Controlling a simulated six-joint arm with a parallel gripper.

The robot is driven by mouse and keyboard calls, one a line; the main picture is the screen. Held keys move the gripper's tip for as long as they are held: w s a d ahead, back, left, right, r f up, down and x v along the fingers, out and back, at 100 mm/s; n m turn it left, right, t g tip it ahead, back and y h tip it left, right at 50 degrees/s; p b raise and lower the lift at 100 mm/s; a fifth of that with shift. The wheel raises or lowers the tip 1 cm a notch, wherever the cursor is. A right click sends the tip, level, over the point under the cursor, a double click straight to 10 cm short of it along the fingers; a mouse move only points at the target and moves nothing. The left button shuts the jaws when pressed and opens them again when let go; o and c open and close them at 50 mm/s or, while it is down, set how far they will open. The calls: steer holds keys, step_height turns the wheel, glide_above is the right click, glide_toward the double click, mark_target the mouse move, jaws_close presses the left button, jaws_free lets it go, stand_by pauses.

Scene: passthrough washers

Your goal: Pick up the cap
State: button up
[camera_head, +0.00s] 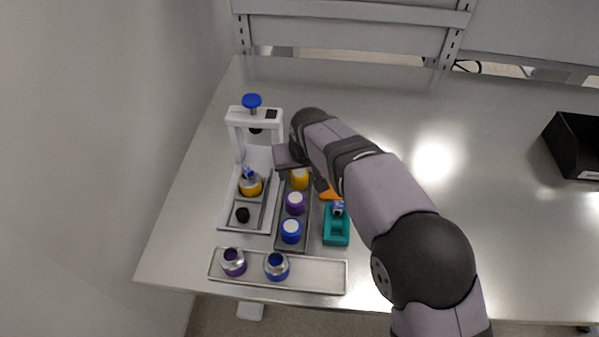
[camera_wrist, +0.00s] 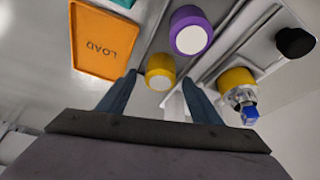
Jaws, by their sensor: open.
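Three caps with white tops stand in a row in a dark narrow tray (camera_head: 282,240): a yellow cap (camera_head: 300,179), a purple cap (camera_head: 295,203) and a blue cap (camera_head: 291,231). The wrist view shows the yellow cap (camera_wrist: 160,72) between the tips of my gripper (camera_wrist: 159,77), with the purple cap (camera_wrist: 190,31) just beyond. My gripper is open, with a finger on each side of the yellow cap in the picture. Contact cannot be told. In the head view, my arm partly covers the far end of the tray.
A white press frame (camera_head: 236,118) with a blue knob (camera_head: 252,100) stands left, with a yellow-ringed metal fitting (camera_head: 250,186) at its base. A front tray (camera_head: 320,277) holds purple and blue fittings. An orange LOAD plate (camera_wrist: 104,42) and teal block (camera_head: 336,239) lie right.

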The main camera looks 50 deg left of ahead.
steer(key=shift+w+a+f, duration=0.1)
steer(key=shift+a+f, duration=0.1)
steer(key=shift+f, duration=0.4)
steer(key=c, duration=1.1)
steer(key=shift+r, duration=0.1)
steer(key=shift+c, duration=0.2)
